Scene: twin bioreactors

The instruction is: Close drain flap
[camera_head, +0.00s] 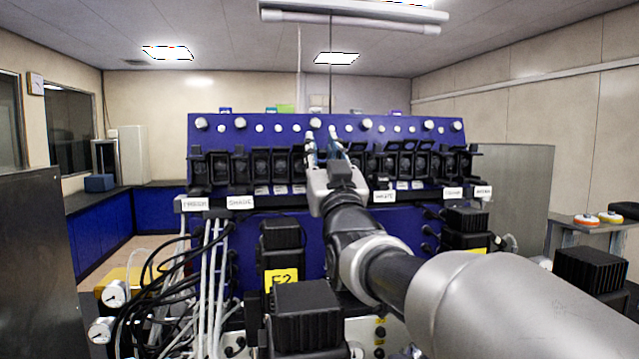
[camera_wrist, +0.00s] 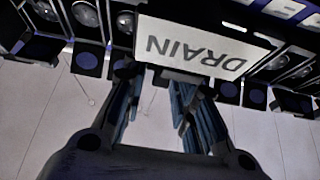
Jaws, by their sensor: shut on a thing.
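In the wrist view, a white label reading DRAIN (camera_wrist: 195,45) shows upside down on the drain flap. The flap's dark edge (camera_wrist: 178,77) lies just below the label, between the fingertips. My gripper (camera_wrist: 155,82) has its two fingers on either side of this edge and is shut on the flap. In the head view, my gripper (camera_head: 325,140) reaches up to the middle of the blue panel (camera_head: 290,125). There the gripper hides the drain flap, so its exact angle cannot be told.
A row of black flap units (camera_head: 262,163) with white labels runs along the panel on both sides of my gripper. Black boxes (camera_head: 305,308) and cables (camera_head: 165,285) stand in front below. A side table (camera_head: 590,228) is at the right.

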